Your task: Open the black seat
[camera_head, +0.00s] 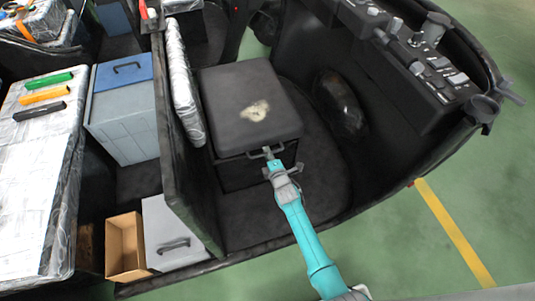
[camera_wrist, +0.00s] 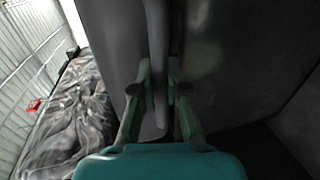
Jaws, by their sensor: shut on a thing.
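The black seat (camera_head: 248,97) is a box with a dark cushioned lid and a pale worn patch on top, inside the vehicle in the head view. Its lid looks down. My gripper (camera_head: 271,155) is at this front edge, on the right part of the handle. In the wrist view my gripper (camera_wrist: 160,95) has its two fingers on either side of the handle bar (camera_wrist: 160,60), shut on it. The seat's front face fills much of that view.
A black divider panel (camera_head: 183,165) with a silver-wrapped pad stands left of the seat. A control console (camera_head: 425,60) is at the right. Grey boxes (camera_head: 125,110) and an open cardboard box (camera_head: 126,245) lie beyond the divider. Green floor (camera_head: 480,190) is open at the right.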

